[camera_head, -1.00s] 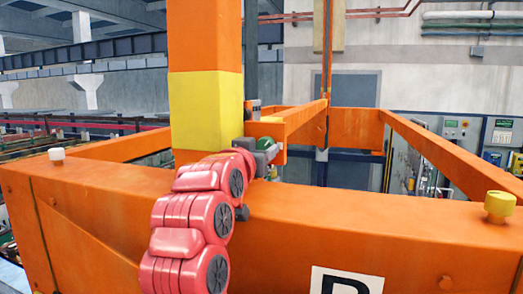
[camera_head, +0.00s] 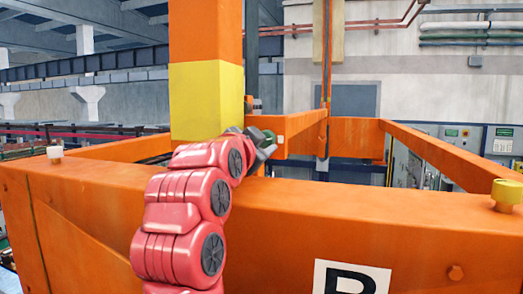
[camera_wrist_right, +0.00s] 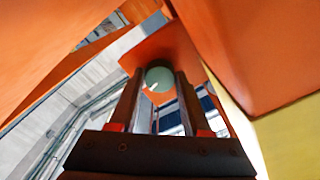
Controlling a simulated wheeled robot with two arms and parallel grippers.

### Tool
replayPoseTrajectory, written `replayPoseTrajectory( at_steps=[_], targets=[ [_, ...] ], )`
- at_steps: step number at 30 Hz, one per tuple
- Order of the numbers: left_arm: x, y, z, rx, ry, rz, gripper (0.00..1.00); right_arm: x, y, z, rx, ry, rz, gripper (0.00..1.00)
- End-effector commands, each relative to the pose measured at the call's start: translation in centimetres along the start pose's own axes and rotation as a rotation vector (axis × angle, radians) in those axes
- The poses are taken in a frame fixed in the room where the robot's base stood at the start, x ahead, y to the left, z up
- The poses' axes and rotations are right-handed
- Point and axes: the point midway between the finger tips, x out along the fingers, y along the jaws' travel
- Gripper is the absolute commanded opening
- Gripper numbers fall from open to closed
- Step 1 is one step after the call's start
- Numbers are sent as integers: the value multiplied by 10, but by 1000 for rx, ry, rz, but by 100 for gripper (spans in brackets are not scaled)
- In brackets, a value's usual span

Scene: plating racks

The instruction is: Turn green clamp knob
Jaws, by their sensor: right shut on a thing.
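The green clamp knob (camera_head: 269,138) sits against the orange frame, just right of the yellow-banded post, in the head view. My right gripper (camera_head: 261,146), at the end of the red arm, is at the knob. In the right wrist view, the round grey-green knob (camera_wrist_right: 159,78) lies between the two fingers of my right gripper (camera_wrist_right: 159,85), which is shut on it. The fingers and wrist hide part of the knob and its mount. My left gripper is in neither view.
A yellow knob (camera_head: 506,193) is at the far right and a white knob (camera_head: 55,154) at the left.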

Motion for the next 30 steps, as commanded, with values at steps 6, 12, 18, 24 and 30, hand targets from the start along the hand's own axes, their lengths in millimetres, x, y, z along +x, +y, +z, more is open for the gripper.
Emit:
replayPoseTrajectory(
  at_steps=[6, 12, 18, 24, 30],
  targets=[
    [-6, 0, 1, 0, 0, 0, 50, 0, 0, 0, 131, 1, 1, 0],
    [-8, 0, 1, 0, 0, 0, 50, 0, 0, 0, 201, 1, 1, 0],
    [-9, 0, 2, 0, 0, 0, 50, 0, 0, 0, 230, 0, 1, 0],
    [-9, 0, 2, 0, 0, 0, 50, 0, -1, 0, 234, 0, 0, 0],
    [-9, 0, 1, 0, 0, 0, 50, 0, -1, 0, 234, 0, 0, 51]
  ],
)
